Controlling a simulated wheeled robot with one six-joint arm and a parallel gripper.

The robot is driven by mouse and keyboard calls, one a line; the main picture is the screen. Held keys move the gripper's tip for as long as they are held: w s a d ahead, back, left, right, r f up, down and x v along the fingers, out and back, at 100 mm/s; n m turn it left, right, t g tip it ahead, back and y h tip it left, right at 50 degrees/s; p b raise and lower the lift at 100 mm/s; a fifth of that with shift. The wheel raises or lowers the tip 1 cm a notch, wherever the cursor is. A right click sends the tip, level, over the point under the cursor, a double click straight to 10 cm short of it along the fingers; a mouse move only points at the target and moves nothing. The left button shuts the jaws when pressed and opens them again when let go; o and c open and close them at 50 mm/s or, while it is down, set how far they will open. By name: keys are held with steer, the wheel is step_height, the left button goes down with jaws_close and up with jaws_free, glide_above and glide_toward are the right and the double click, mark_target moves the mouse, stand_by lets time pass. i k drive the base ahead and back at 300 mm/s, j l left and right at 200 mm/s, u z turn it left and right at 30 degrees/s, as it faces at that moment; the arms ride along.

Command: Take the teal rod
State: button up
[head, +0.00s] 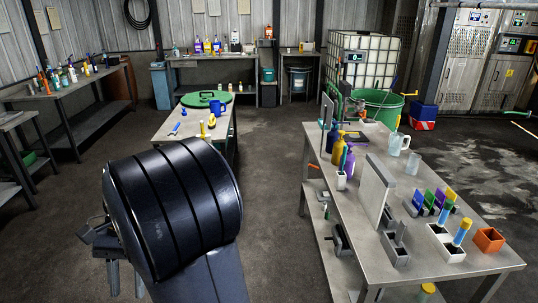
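A thin teal rod (343,158) stands upright in a small white cup (341,181) on the left side of the grey table at right. It is close to a purple bottle (350,161), and its lower end is hidden in the cup. My gripper (126,280) is at the lower left, over the floor and well away from the rod. Its two grey fingers are apart with nothing visible between them. My black arm link hides part of it.
The right table (440,271) also holds an upright grey panel (374,190), a clear jug (395,144), blue-and-yellow rods in holders and an orange box (488,240). Another table (168,135) with a green lid (206,98) stands ahead. Open floor (275,190) lies between the tables.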

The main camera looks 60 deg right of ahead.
mark_target(345, 147)
steer(key=i+l+z, duration=0.2)
steer(key=z, duration=0.25)
steer(key=i+z, duration=0.8)
steer(key=z, duration=0.15)
steer(key=i+j+z, duration=0.15)
steer(key=i+z, duration=0.2)
steer(key=z, duration=0.15)
steer(key=i+l+z, duration=0.2)
steer(key=z, duration=0.2)
steer(key=i+l+z, duration=0.1)
steer(key=i+z, duration=0.5)
steer(key=z, duration=0.2)
steer(key=i+z, duration=0.3)
steer(key=z, duration=0.15)
steer(key=i+z, duration=0.1)
steer(key=i, duration=0.1)
